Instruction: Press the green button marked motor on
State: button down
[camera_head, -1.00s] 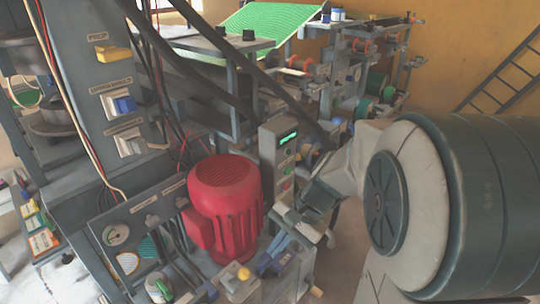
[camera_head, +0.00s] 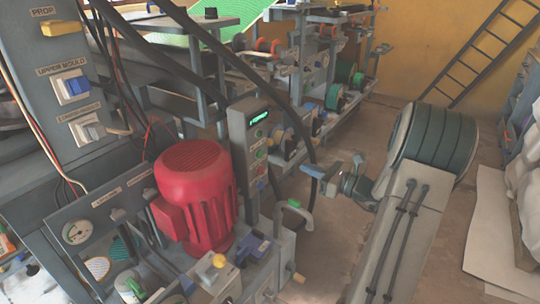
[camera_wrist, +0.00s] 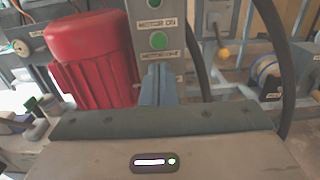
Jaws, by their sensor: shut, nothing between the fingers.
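A grey upright control panel (camera_head: 248,150) with a lit green display stands right of the red motor. In the wrist view a green button (camera_wrist: 158,40) sits on it, between a "MOTOR ON" label (camera_wrist: 157,22) above and another motor label, hard to read, below. Another button is cut off at the top edge, so I cannot tell which button the "MOTOR ON" label belongs to. My gripper (camera_head: 308,170) is shut and empty, right of the panel and apart from it. In the wrist view its fingertips (camera_wrist: 158,68) appear just below the lower label.
The red motor (camera_head: 197,190) stands left of the panel. Black hoses (camera_head: 296,110) curve close behind and beside it. A bench with valves and a yellow knob (camera_head: 219,261) lies below. Open floor (camera_head: 335,250) shows at the right; a ladder leans on the far wall.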

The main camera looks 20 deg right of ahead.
aim_at(262, 150)
jog(key=b+x, duration=0.4)
jog(key=x, duration=0.9)
jog(key=shift+a, duration=0.2)
jog(key=shift+w+a+b, duration=0.2)
jog(key=shift+w+b, duration=0.1)
jog(key=shift+w, duration=0.1)
